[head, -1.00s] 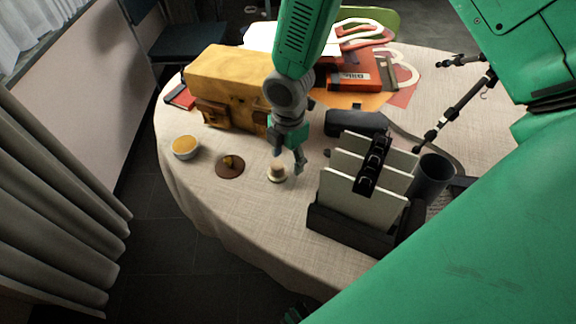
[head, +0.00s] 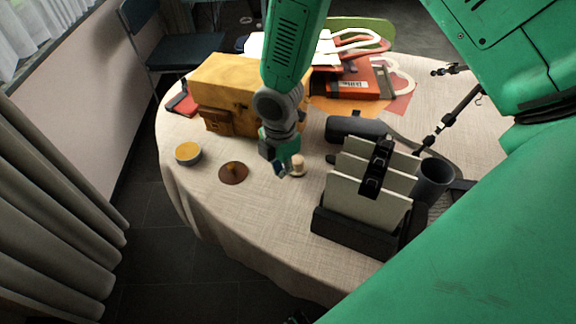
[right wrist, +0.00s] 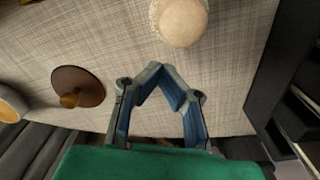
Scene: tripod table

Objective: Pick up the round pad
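The brown round pad (head: 233,173) is a flat disc with a small knob on top, lying on the table left of my right gripper. In the right wrist view it is at the left (right wrist: 78,88), clear of the fingers. A small beige-topped round piece (head: 298,165) stands just right of the gripper; the right wrist view shows it beyond the fingertips (right wrist: 180,20). My right gripper (head: 283,170) is low over the table between them. Its blue-lined fingertips meet in the right wrist view (right wrist: 160,70), with nothing between them. My left gripper is not in view.
A yellow-topped round tin (head: 188,153) stands left near the table (head: 250,220) edge. A black rack with pale panels (head: 345,228) and a dark cup (head: 433,178) stand at right. The cloth in front of the pad is clear.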

